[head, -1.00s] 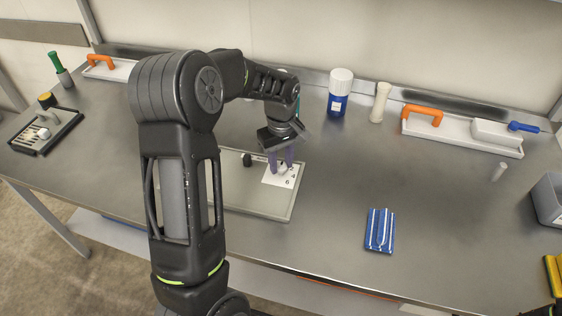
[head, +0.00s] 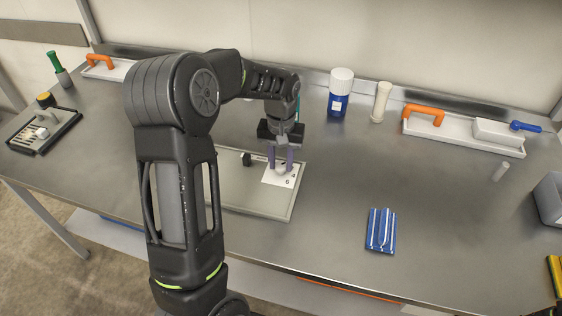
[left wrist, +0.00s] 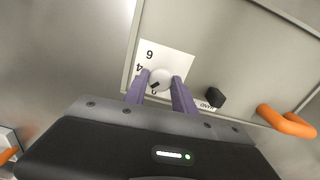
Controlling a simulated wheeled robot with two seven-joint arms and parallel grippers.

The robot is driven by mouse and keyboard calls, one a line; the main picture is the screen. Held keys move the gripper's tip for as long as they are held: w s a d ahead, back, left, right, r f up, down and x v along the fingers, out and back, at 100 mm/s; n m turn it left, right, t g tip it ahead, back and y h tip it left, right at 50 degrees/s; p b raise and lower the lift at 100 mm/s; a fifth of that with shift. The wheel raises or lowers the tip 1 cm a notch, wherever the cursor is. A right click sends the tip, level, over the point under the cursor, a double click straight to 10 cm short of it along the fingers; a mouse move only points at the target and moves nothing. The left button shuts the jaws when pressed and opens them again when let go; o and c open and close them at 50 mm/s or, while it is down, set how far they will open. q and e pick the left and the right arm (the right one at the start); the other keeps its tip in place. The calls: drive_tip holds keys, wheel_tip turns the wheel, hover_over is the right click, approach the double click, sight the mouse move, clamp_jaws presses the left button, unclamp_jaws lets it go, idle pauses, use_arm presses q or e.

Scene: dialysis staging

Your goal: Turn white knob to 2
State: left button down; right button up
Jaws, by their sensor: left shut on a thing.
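The white knob (left wrist: 161,79) sits on a white dial card (left wrist: 168,52) with printed numbers on a grey panel. A dark mark shows on the knob, pointing toward the gripper side in the left wrist view. My left gripper (left wrist: 160,88) has its purple fingers shut on the knob, one on each side. The 2 is not readable in either view. My right gripper is not in view.
A blue and white bottle (head: 339,93) stands at the back. The table's middle right is clear.

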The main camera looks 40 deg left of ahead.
sight(281, 165)
use_arm(q)
drive_tip(key=shift+m, duration=0.4)
drive_tip(key=c, duration=1)
unclamp_jaws()
drive_tip(key=shift+r+b, duration=0.35)
drive_tip(key=shift+r, duration=3.6)
